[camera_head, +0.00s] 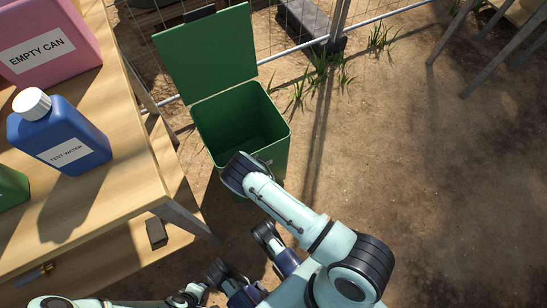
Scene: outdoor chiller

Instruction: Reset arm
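The right arm (300,215) is bent over the ground in the lower middle. A rounded joint of it overlaps the front lower edge of the green bin (275,150). I cannot make out the right gripper's fingers. The left arm (150,303) shows only as a strip along the bottom edge, and its gripper cannot be made out either. No object is seen in the grasp of either arm.
A wooden table (140,180) stands at left with a blue "TEST WATER" bottle (60,135), a pink "EMPTY CAN" container (45,40) and part of a green one (12,188). The bin's lid (207,52) is open. Bare ground lies at right; a wire fence runs behind.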

